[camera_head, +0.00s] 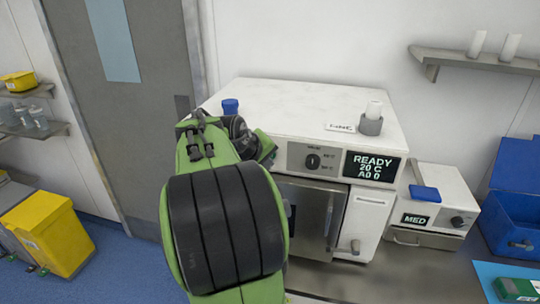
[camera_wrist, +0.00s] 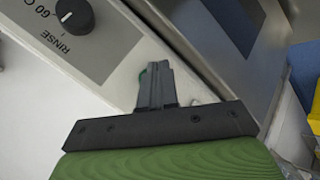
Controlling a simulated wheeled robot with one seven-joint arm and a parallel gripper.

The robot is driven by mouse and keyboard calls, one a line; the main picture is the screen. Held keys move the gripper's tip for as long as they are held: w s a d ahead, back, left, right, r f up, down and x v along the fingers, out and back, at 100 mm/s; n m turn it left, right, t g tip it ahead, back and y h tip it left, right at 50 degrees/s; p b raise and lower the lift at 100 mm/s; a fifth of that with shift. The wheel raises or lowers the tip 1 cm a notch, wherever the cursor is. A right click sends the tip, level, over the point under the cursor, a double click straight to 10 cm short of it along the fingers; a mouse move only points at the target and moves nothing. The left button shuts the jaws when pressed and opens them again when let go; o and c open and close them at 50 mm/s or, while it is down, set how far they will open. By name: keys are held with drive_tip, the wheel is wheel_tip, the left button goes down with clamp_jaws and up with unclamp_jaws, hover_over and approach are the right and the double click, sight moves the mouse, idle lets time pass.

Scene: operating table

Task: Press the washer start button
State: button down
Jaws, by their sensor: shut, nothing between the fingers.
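The washer (camera_head: 290,105) is a white cabinet with a grey control panel, a dark knob (camera_head: 312,161) and a display (camera_head: 372,167) reading "READY 20 C A0 0". The knob also shows in the wrist view (camera_wrist: 75,15), beside the word RINSE. My gripper (camera_wrist: 155,75) is shut and empty, its fingertips at the washer's pale front strip beside the panel. A small green edge, perhaps the start button (camera_wrist: 142,76), shows by the fingertips and is mostly hidden by them. I cannot tell whether they touch it. My arm hides the washer's left front in the head view.
The washer's metal door (camera_head: 310,215) is below the panel. A grey cup (camera_head: 371,124), a small sign (camera_head: 341,128) and a blue-capped item (camera_head: 230,106) stand on top. A smaller device (camera_head: 440,200) reading MED and a blue box (camera_head: 515,190) are at right.

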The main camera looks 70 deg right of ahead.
drive_tip(key=shift+w+d, duration=0.1)
drive_tip(key=shift+d, duration=0.35)
drive_tip(key=shift+d+p, duration=0.35)
idle(0.7)
drive_tip(key=shift+a, duration=0.8)
drive_tip(key=shift+s+a+b, duration=0.25)
drive_tip(key=shift+a, duration=1)
drive_tip(key=shift+s+a+b, duration=0.2)
drive_tip(key=shift+s+a, duration=0.05)
drive_tip(key=shift+a, duration=1)
